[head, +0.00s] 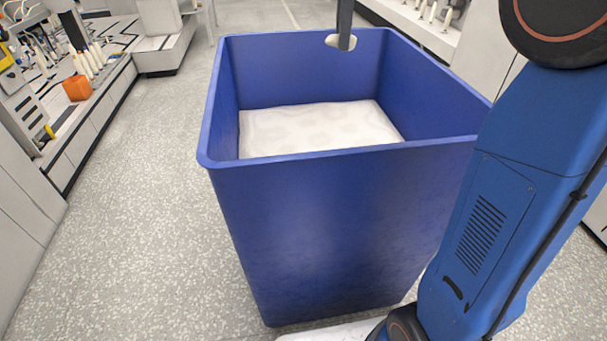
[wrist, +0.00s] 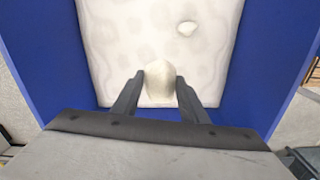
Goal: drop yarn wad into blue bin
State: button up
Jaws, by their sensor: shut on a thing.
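The blue bin (head: 330,220) stands open on the floor in front of me, with a pale, lumpy white layer (head: 315,128) inside. A cream yarn wad (head: 333,41) is held by my gripper (head: 343,42) at the far side of the bin's opening in the head view. In the wrist view, my gripper (wrist: 159,82) has its two dark fingers on either side of the yarn wad (wrist: 160,80), with the bin's white layer (wrist: 125,45) and blue walls (wrist: 38,45) below and around it. The wad hides part of the layer.
A bench (head: 100,100) with bobbins and an orange container (head: 77,88) runs along the left. Speckled floor (head: 130,230) is clear between bench and bin.

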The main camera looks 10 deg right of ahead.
jog(key=shift+f, duration=2.8)
jog(key=o, duration=1.1)
jog(key=shift+r, duration=0.1)
jog(key=shift+r, duration=8.6)
jog(key=shift+s, duration=0.15)
